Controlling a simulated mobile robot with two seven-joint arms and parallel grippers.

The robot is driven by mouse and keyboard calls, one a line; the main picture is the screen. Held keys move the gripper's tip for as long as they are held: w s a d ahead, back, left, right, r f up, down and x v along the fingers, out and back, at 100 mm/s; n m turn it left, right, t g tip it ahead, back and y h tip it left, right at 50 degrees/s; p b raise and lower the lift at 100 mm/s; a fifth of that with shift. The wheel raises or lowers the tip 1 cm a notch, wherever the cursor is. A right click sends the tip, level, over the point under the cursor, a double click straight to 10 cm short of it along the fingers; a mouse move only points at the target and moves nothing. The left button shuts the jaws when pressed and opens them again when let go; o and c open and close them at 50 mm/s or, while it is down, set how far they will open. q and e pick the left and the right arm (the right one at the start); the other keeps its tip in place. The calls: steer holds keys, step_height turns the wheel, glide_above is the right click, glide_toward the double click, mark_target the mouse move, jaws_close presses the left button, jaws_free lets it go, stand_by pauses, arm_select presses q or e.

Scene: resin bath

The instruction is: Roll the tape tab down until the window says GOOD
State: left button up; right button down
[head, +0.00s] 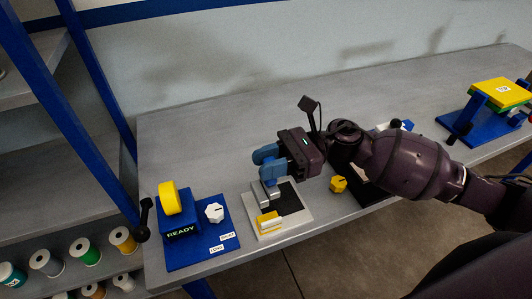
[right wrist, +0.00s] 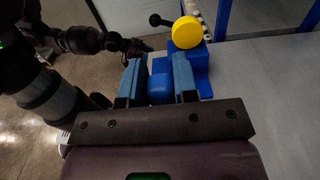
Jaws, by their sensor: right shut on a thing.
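The window (head: 181,231) reads READY on the blue device (head: 205,250) at the left end of the bench. A light board (head: 298,222) with a dark pad lies right of it. A yellow and white striped piece (head: 268,223) sits at the board's front left; I cannot make out a separate tape tab. My right gripper (head: 268,163), over the board's back left part, is shut on a blue-handled tool (right wrist: 160,88). A grey part (head: 269,190) shows below the fingers. In the right wrist view a dark arm of mine reaches in from the left, its gripper (right wrist: 135,46) unclear.
The blue device carries a yellow wheel (head: 170,198), a black crank (head: 143,218) and a white knob (head: 214,212). A yellow knob (head: 338,184) is right of the board. A yellow-topped blue stand (head: 500,95) is far right. Spools fill the left shelf. The bench back is clear.

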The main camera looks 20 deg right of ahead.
mark_target(264, 186)
steer(key=shift+d+f+b, duration=0.1)
steer(key=shift+f+b, duration=0.6)
steer(key=shift+f, duration=1.2)
steer(key=shift+f+b, duration=0.75)
steer(key=shift+f, duration=0.5)
steer(key=shift+f, duration=0.3)
steer(key=shift+a, duration=1.2)
steer(key=shift+d+b, duration=0.45)
steer(key=shift+d, duration=0.75)
steer(key=shift+a, duration=1.2)
